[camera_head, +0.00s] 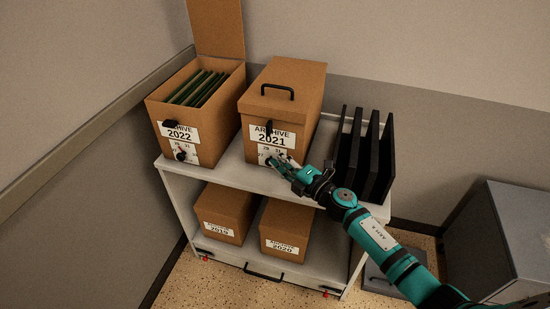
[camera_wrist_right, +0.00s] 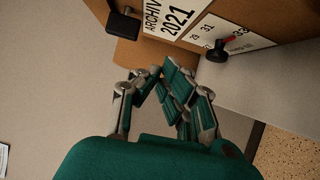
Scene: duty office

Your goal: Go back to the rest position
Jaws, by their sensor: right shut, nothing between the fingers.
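My right gripper (camera_head: 281,163) is shut and empty, in front of the archive 2021 box (camera_head: 290,95) near its dial label. In the right wrist view its fingers (camera_wrist_right: 170,92) are closed together below the box's front, with no object between them. The 2021 box is closed, with a black handle on its lid. My right arm comes in from the lower right and hides part of the shelf behind it. My left gripper is not in view.
The archive 2022 box (camera_head: 157,123) stands open with green folders inside. Black upright dividers (camera_head: 374,155) stand on the right of the white cart (camera_head: 231,171). Boxes 2019 (camera_head: 222,208) and 2020 (camera_head: 287,222) sit on the lower shelf. A grey cabinet (camera_head: 512,225) stands at right.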

